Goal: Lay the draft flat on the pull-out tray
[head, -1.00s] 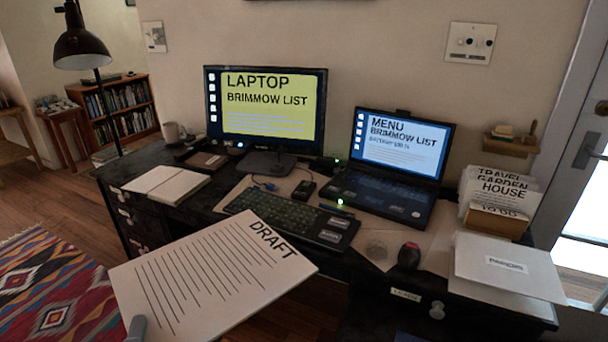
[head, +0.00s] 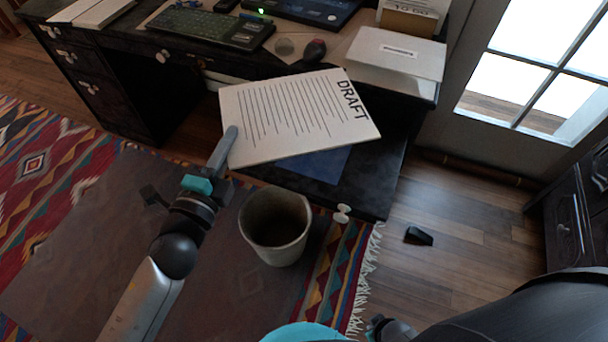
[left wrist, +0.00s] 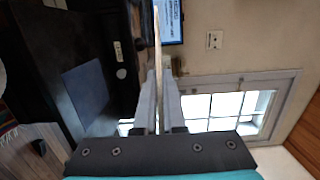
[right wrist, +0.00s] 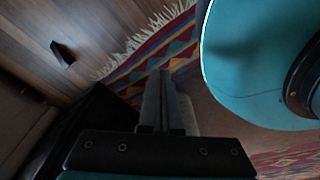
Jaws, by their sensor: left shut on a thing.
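The draft (head: 295,115), a white sheet with ruled lines and its title at the right, is held by its left edge in my left gripper (head: 229,142). In the left wrist view the draft (left wrist: 157,45) shows edge-on between the fingers. In the head view it overlaps the pull-out tray (head: 375,180), a dark board with a white knob; a gap between them is hard to judge. A blue patch (head: 318,165) lies on the tray, partly hidden by the draft. My right gripper (right wrist: 165,85) is shut and empty, low over the floor and rug.
A bin (head: 275,225) stands on the rug just left of the tray's front. A white box (head: 398,55) sits on the desk behind the tray. A mouse (head: 315,50) and keyboard (head: 212,25) are further left. A small black object (head: 418,236) lies on the floor.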

